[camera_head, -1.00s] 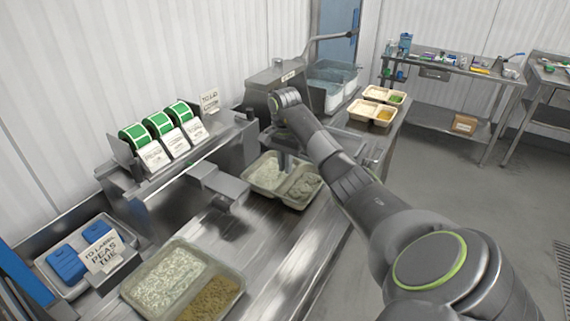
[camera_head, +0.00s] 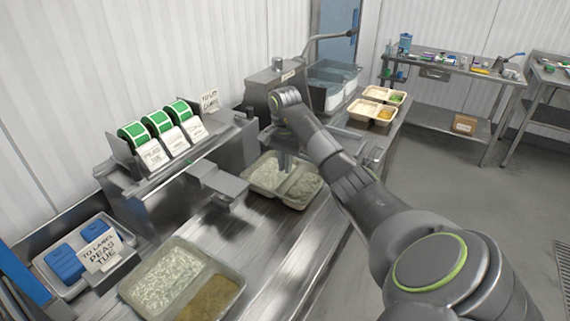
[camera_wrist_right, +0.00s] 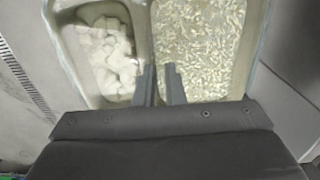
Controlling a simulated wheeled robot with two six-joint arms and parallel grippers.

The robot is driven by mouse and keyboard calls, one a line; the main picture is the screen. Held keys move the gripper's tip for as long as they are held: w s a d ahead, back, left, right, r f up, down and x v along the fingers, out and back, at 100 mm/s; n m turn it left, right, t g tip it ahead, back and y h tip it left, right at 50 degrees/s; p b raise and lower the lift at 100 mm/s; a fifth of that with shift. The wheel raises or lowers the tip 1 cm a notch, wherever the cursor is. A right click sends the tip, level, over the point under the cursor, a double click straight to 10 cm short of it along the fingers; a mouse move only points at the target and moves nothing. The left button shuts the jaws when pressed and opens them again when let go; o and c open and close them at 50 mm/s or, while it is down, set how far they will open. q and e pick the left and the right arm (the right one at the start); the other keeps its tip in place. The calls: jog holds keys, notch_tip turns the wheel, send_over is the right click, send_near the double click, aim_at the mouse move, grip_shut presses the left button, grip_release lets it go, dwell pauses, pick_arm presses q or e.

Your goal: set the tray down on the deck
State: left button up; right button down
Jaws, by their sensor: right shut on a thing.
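The tray (camera_head: 262,189) is a pale two-compartment tray in the middle of the camera_head view, at the far part of the metal deck (camera_head: 290,235). One side holds pale chunks and the other rice-like grains, seen in the right wrist view with the tray's divider (camera_wrist_right: 146,40). My right gripper (camera_wrist_right: 161,75) is shut on the tray near the divider; its wrist partly covers the tray in the camera_head view. I cannot tell whether the tray's underside touches the deck. My left gripper is not in view.
A second filled tray (camera_head: 225,262) stands at the near left of the deck. A label machine with green rolls (camera_head: 158,124) and a jutting grey plate (camera_head: 218,187) stand left of the held tray. Two filled trays (camera_head: 371,112) are behind. Bare deck lies in front.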

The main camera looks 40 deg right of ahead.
jog(key=shift+f+b, duration=0.35)
jog(key=shift+b, duration=0.25)
dwell(0.8)
jog(key=c, duration=0.9)
grip_release()
jog(key=shift+c, duration=0.2)
jog(key=shift+r+p, duration=1.7)
jog(key=shift+r, duration=1.2)
jog(key=shift+r+p, duration=1.15)
jog(key=shift+p, duration=0.05)
jog(key=shift+f, duration=0.1)
